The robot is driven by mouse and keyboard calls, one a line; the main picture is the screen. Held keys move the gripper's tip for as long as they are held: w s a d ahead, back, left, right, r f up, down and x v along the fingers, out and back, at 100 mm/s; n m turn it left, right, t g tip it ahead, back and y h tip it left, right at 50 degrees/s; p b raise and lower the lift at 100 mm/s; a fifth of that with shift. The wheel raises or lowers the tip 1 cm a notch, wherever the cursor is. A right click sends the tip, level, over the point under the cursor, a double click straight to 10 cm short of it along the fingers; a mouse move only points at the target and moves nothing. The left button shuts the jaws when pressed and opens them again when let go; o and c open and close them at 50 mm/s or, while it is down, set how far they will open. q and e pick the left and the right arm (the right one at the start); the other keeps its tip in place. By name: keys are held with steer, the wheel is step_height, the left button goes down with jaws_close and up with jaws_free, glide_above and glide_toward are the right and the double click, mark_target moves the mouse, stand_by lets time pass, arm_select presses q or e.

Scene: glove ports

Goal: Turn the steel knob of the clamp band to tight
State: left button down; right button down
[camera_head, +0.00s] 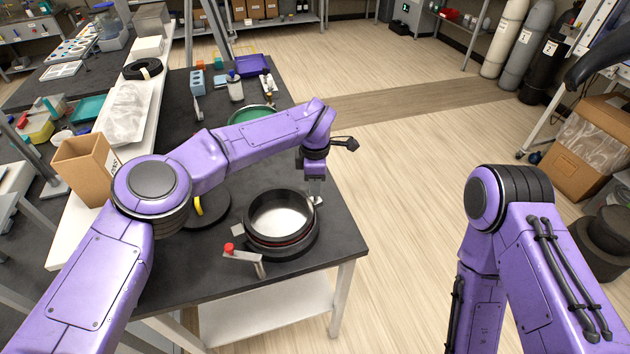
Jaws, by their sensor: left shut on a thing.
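A round black port ring (250,232) with a pale, shiny inside stands at the front right of the dark table. A dark clamp band with a reddish line (283,246) runs around its lower part. My left gripper (315,190) points down at the right side of the ring. It is shut on the small steel knob (317,202), which is mostly hidden by the fingers. Which way the knob is turned cannot be told. My right arm stands at the right over the floor, and its gripper is out of view.
A steel lever with a red tip (229,247) sticks out at the ring's front left. A black disc with a yellow part (208,212) lies left of the ring. A green bowl (250,114), bottles and a purple tray (252,65) are farther back. The table's right edge is close.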

arm_select(q)
steer(key=shift+s+f+m, duration=0.15)
steer(key=shift+f+m, duration=0.05)
steer(key=shift+m, duration=1)
steer(key=c, duration=0.9)
jaws_free()
steer(key=shift+r, duration=0.1)
steer(key=shift+w+r, duration=0.2)
steer(key=shift+r, duration=0.05)
steer(key=shift+r+b, duration=1.35)
steer(key=shift+r, duration=3.6)
